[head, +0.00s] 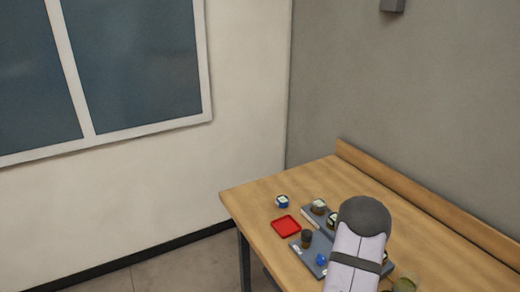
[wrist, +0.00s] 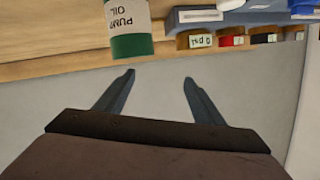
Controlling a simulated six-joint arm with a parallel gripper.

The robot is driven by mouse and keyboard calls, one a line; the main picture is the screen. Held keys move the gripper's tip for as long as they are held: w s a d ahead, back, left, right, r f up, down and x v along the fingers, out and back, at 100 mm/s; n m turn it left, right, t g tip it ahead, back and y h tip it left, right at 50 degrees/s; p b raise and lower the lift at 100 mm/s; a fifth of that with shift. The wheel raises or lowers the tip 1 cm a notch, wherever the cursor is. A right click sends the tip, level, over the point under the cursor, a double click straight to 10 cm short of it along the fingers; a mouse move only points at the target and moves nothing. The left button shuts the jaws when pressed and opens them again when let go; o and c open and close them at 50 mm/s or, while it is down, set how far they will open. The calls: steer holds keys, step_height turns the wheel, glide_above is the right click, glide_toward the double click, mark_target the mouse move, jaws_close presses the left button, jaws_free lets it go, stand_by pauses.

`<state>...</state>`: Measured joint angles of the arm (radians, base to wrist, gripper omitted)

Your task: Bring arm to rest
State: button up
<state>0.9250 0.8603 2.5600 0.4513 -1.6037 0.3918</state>
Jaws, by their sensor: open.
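My gripper (wrist: 159,78) shows in the wrist view with its two dark fingers spread apart and nothing between them. A green and white can labelled "PUMP OIL" (wrist: 131,38) is just beyond the left finger, apart from it. In the head view my arm rises in front of the table's right part, and my gripper's fingers are hidden there.
The wooden table (head: 262,190) holds a red tray (head: 286,227), a small blue-sided container (head: 282,201), a dark jar (head: 307,239) and a blue piece (head: 321,260). Several labelled containers, one red (wrist: 230,41), line up in the wrist view. The table's far left corner is clear.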

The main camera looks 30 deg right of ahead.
steer(key=w+a+n+t+y, duration=0.3)
steer(key=w+a+y, duration=0.3)
steer(key=w, duration=0.6)
steer(key=w+a+f+n+y, duration=0.1)
steer(key=w+a+n+y, duration=0.25)
steer(key=a, duration=0.65)
steer(key=w+a+n+y, duration=0.2)
steer(key=a+n+y, duration=0.2)
steer(key=a, duration=0.7)
steer(key=s+a+r+n+g+y, duration=0.1)
steer(key=s+a+r+n+g, duration=0.1)
steer(key=s+a+n+g, duration=0.3)
steer(key=s+a+r+n+g+y, duration=0.1)
steer(key=s+a+r+n, duration=0.1)
steer(key=s+a+n, duration=0.4)
step_height(320, 180, down, 16)
steer(key=a+m+b, duration=0.2)
steer(key=b, duration=1.5)
steer(key=shift+s, duration=0.45)
steer(key=shift+r+m, duration=0.1)
steer(key=shift+m, duration=0.15)
